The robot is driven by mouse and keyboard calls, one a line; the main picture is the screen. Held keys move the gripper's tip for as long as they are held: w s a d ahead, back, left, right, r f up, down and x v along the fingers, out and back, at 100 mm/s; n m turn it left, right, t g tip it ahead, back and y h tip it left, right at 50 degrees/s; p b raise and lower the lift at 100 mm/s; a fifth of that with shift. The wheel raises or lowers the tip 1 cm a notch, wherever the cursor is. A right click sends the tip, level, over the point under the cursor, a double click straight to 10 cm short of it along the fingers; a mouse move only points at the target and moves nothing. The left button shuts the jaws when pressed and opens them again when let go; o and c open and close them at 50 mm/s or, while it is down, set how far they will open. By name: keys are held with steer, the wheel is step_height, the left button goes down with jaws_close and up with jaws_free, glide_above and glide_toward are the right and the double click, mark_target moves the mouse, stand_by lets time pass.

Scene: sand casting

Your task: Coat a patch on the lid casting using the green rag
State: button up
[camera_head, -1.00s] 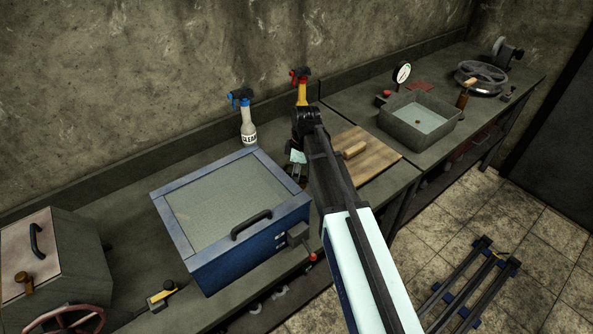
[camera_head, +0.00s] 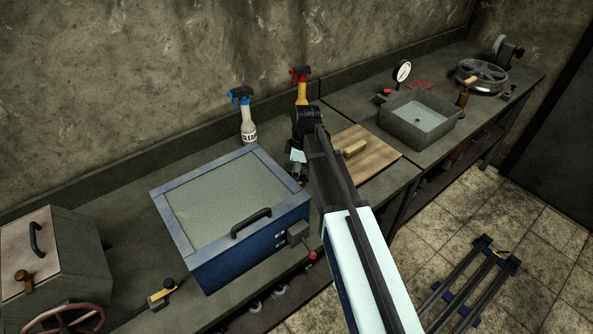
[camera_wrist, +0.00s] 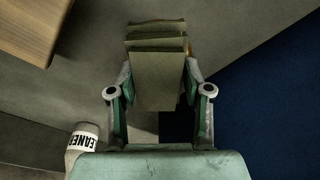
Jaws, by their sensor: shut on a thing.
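A folded olive-green rag (camera_wrist: 158,65) is between the fingers of my gripper (camera_wrist: 160,105), which is shut on it in the wrist view. The rag shows several stacked layers. In the head view my arm mostly hides my gripper and the rag, between the blue box and the wooden board. A blue box (camera_head: 183,232) with a pale top panel and a black handle stands on the bench. At the far left is a grey box (camera_head: 84,268) with a pale lid (camera_head: 52,241) bearing a black handle. I cannot tell which piece is the lid casting.
A blue-topped cleaner bottle (camera_head: 248,128) and a red-topped yellow spray bottle (camera_head: 301,92) stand near the wall. A wooden board (camera_head: 379,151) lies right of my arm. A grey water basin (camera_head: 398,128) and a spoked wheel (camera_head: 481,82) are farther right.

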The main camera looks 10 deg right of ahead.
steer(key=shift+f, duration=0.35)
stand_by(1.1)
steer(key=shift+r+p, duration=2)
steer(key=shift+r, duration=1.55)
steer(key=shift+m, duration=0.3)
